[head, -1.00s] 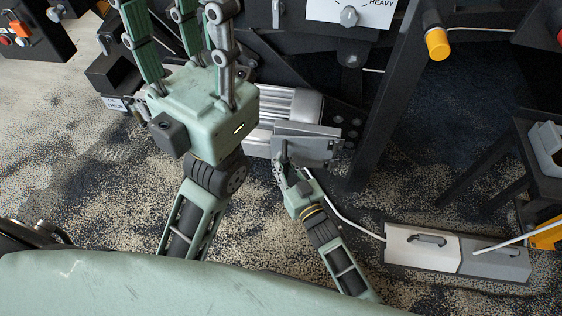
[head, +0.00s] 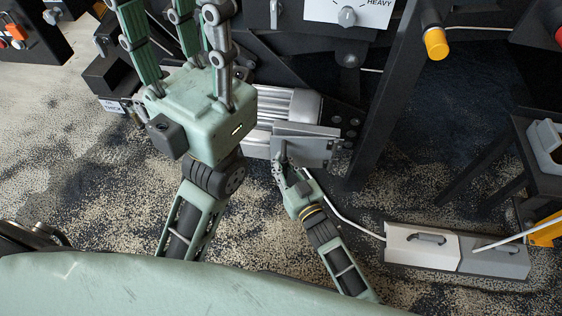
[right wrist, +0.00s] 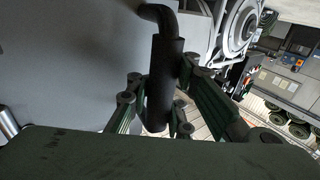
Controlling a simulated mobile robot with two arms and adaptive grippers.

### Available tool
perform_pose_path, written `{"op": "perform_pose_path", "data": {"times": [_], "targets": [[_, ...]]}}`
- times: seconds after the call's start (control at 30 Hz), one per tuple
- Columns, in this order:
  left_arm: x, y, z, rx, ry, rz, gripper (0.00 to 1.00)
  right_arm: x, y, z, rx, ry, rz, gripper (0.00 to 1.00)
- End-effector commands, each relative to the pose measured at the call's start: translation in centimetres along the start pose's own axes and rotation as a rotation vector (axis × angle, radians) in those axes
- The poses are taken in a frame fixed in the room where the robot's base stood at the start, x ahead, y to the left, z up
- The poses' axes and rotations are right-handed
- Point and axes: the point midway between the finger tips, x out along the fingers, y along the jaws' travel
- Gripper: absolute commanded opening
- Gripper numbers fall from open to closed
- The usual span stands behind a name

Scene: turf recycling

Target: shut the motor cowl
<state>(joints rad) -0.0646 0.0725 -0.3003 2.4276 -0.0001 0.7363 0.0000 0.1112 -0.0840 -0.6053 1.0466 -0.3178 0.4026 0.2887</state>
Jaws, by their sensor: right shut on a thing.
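The motor cowl (head: 312,148) is a flat grey panel standing at the near side of the silver, ribbed motor (head: 293,104). My right gripper (head: 287,172) is at the panel's left part. In the right wrist view its fingers (right wrist: 158,108) are closed around the cowl's black bar handle (right wrist: 164,75), and the grey panel (right wrist: 70,60) fills the left. A round, ringed motor part (right wrist: 236,32) shows beyond the panel's edge. My left gripper (head: 182,22) is large and near the camera, empty, its fingers pointing up and spread apart. Their tips are cut off, and it hides the motor's left part.
A dark machine frame with a slanting post (head: 392,95) and a yellow-tipped knob (head: 437,44) stands right of the motor. A pale box with a handle (head: 422,246) lies on the floor, with a white cable beside it. A dark stand (head: 500,150) is at far right.

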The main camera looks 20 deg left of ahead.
Motion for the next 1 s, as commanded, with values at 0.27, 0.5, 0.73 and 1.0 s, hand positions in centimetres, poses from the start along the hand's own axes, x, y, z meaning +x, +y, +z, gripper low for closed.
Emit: {"op": "perform_pose_path", "data": {"times": [0.27, 0.5, 0.73, 1.0], "targets": [[0.1, 0.0, -0.1, 0.000, 0.004, 0.002, 0.39, 0.0, 1.0, -0.1, -0.004, 0.000, 0.014, 0.11], [0.1, 0.0, -0.1, 0.001, 0.005, 0.002, 0.39, 0.0, 0.8, -0.1, -0.002, 0.000, 0.011, 0.32], [0.1, 0.0, 0.0, 0.001, 0.004, 0.002, 0.39, 0.0, 0.5, 0.0, -0.001, 0.000, 0.007, 0.32], [0.0, 0.0, 0.0, 0.001, 0.000, 0.001, 0.39, -2.1, 0.4, 0.1, -0.001, -0.001, 0.006, 0.32]]}}
